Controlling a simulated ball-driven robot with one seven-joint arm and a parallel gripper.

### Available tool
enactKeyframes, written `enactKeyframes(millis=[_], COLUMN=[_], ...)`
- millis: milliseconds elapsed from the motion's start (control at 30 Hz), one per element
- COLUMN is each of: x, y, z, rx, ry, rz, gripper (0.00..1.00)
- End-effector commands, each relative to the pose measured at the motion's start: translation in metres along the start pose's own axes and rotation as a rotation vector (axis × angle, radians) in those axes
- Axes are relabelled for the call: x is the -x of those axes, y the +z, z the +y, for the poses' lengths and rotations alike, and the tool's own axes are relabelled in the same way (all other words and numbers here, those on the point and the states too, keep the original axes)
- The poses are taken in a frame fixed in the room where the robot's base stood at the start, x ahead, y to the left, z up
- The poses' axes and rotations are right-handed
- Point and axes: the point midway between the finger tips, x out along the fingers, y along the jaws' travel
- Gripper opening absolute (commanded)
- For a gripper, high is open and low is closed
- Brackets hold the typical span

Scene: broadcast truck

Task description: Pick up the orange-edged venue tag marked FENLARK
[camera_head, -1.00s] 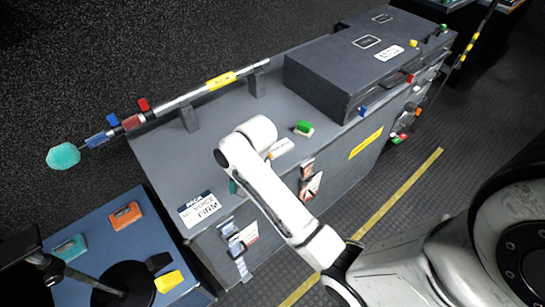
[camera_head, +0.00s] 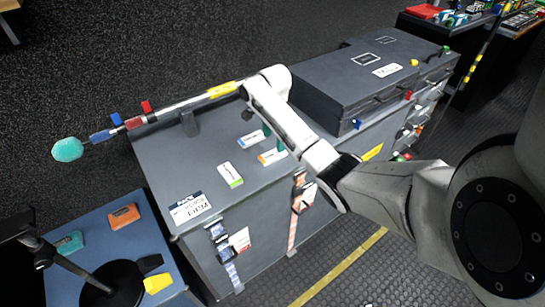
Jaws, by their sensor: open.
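The orange-edged tag (camera_head: 272,157) lies flat on the grey case's top, just left of my white arm. Its lettering is too small to read, so I cannot confirm FENLARK. A blue-edged tag (camera_head: 252,139) lies just behind it. A green-edged tag (camera_head: 230,174) lies to its left and nearer the front edge. My gripper (camera_head: 273,138) is mostly hidden behind my forearm.
A large dark case (camera_head: 345,80) stands right of the tags. A pole (camera_head: 195,100) with a teal tip lies along the back on grey rests. A printed sign (camera_head: 190,208) lies at the front-left corner. A blue table (camera_head: 100,250) stands lower left. Straps hang in front.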

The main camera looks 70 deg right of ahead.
Motion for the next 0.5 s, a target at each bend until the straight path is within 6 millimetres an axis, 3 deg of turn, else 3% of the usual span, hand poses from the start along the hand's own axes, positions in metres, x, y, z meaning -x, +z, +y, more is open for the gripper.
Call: enactKeyframes(millis=[233, 500], x=[-0.017, -0.054], y=[-0.001, -0.001], z=[0.001, 0.003], rx=[0.001, 0.000], ry=[0.001, 0.001], rz=[0.000, 0.001], gripper=[0.78, 0.78])
